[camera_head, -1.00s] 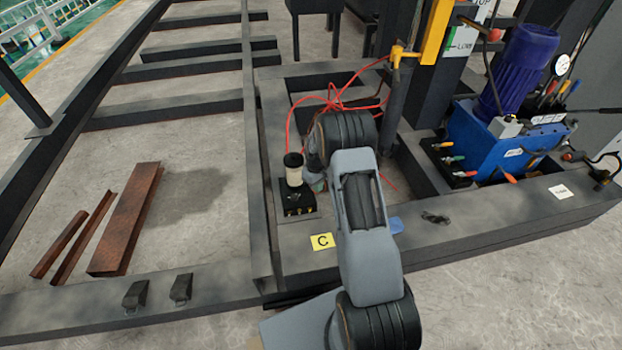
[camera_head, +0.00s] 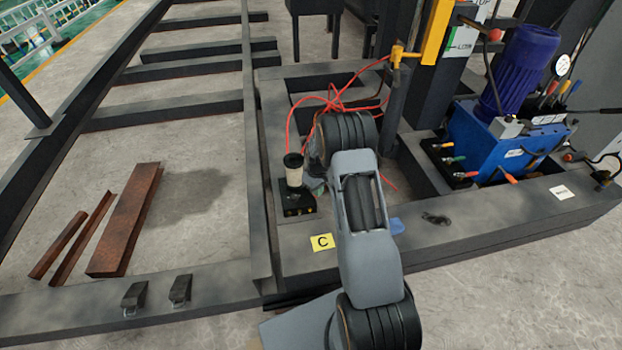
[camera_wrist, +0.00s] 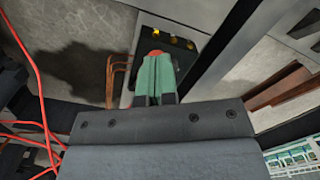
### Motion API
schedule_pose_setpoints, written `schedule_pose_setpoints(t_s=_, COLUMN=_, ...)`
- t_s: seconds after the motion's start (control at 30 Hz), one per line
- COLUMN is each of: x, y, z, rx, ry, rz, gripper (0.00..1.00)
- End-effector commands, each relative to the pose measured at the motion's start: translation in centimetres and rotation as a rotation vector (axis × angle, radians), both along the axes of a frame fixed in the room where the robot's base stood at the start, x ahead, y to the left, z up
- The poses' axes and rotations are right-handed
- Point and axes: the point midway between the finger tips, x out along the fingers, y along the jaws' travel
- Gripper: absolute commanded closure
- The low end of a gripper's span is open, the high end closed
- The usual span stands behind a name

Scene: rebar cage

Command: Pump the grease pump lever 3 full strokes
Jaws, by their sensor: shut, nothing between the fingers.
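The grease pump (camera_head: 294,172) stands on the near beam in the head view, with a pale reservoir, dark cap and black base (camera_head: 297,201) with brass fittings. In the wrist view the black base (camera_wrist: 172,32) is at the top centre. My gripper (camera_wrist: 156,68) has green fingers, shut and empty, pointing at the base. A red part (camera_wrist: 155,54), perhaps the lever's knob, shows just beyond the fingertips; I cannot tell whether they touch it. The rest of the lever is hidden. In the head view my arm hides most of the gripper, right beside the pump.
Red hoses (camera_head: 333,100) loop behind the pump and show at the left of the wrist view. A blue hydraulic unit (camera_head: 505,140) stands to the right. A yellow "C" label (camera_head: 322,242) is on the beam. Rusty steel pieces (camera_head: 127,220) lie on the floor at left.

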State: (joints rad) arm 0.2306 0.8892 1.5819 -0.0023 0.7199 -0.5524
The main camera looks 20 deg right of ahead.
Motion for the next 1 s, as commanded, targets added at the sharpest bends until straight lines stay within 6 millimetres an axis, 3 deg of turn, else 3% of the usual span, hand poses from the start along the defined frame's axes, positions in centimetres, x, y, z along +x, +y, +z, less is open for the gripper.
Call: schedule_pose_setpoints(t_s=1.0, x=-1.3, y=0.3, z=-2.3, rx=0.0, ry=0.001, rz=0.0, gripper=1.0)
